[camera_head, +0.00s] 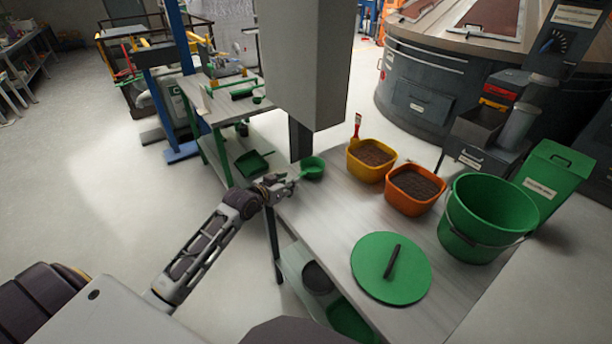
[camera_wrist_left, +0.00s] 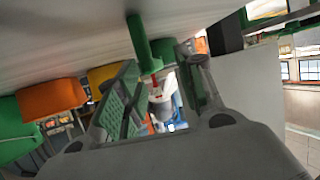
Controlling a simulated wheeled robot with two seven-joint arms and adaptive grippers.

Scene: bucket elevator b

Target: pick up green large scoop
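A green scoop (camera_head: 313,167) with a round cup sits at the left edge of the light worktable (camera_head: 330,215). Its handle reaches toward my left gripper (camera_head: 291,183), which is beside it at the table edge. In the left wrist view, the scoop's green handle (camera_wrist_left: 137,36) and part of its cup show just beyond the fingertips. There my left gripper (camera_wrist_left: 162,72) has its two fingers apart, with a gap between them and nothing clearly held. Whether a finger touches the handle cannot be told. My right gripper is not in view.
A yellow tub (camera_head: 371,160) and an orange tub (camera_head: 414,190) of brown material stand right of the scoop. A green bucket (camera_head: 488,218) and a green lid (camera_head: 374,272) are farther right and nearer. A large grey column (camera_head: 303,60) rises behind the scoop.

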